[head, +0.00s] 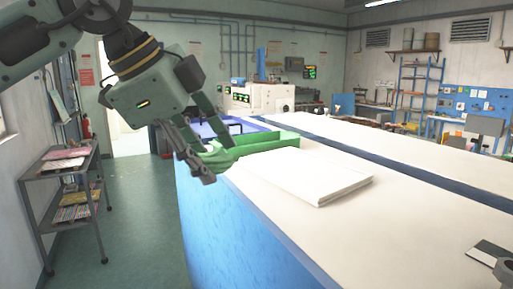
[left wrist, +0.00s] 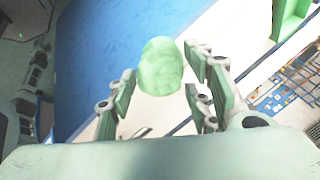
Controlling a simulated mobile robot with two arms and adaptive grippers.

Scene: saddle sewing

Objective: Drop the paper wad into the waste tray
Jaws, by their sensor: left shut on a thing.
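The paper wad (left wrist: 160,67) is a pale green, rounded lump between the fingertips of my left gripper (left wrist: 160,92). In the head view, the wad (head: 217,158) shows between the fingers of the left gripper (head: 218,166), which is shut on it. The gripper is at the near left edge of the white-topped bench, just left of a green open tray (head: 288,137), which looks like the waste tray. The gripper partly overlaps the tray's near left end. A green corner of the tray (left wrist: 288,18) shows at the top right of the left wrist view.
A stack of white sheets (head: 318,178) lies on the bench right in front of the tray. A grey shelf cart (head: 68,182) stands left across open floor. The bench's middle is clear.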

